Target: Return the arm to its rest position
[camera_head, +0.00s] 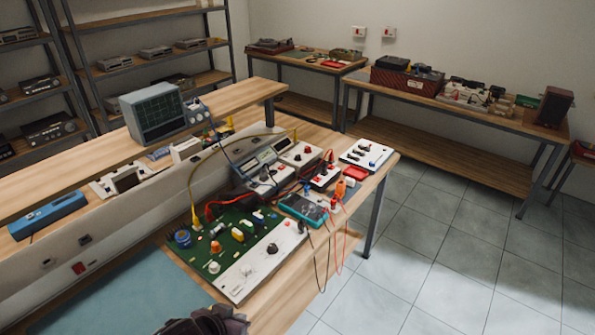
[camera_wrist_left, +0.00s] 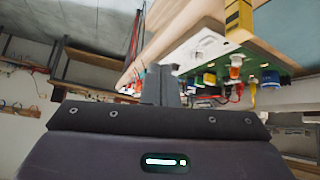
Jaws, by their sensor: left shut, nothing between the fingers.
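My left gripper shows as a dark shape (camera_head: 207,321) at the bottom edge of the head view, over the near end of the workbench by the blue mat; most of the arm is out of frame. In the left wrist view its grey fingers (camera_wrist_left: 161,86) are together, with nothing between them. The green circuit board (camera_head: 225,245) with its white panel lies on the bench beyond the gripper. In the wrist view the board (camera_wrist_left: 225,85) appears tilted, behind the fingers. My right gripper is in neither view.
An oscilloscope (camera_head: 153,112) stands on the raised shelf. Red and black leads hang over the bench's right edge. Tiled floor (camera_head: 450,260) to the right is clear.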

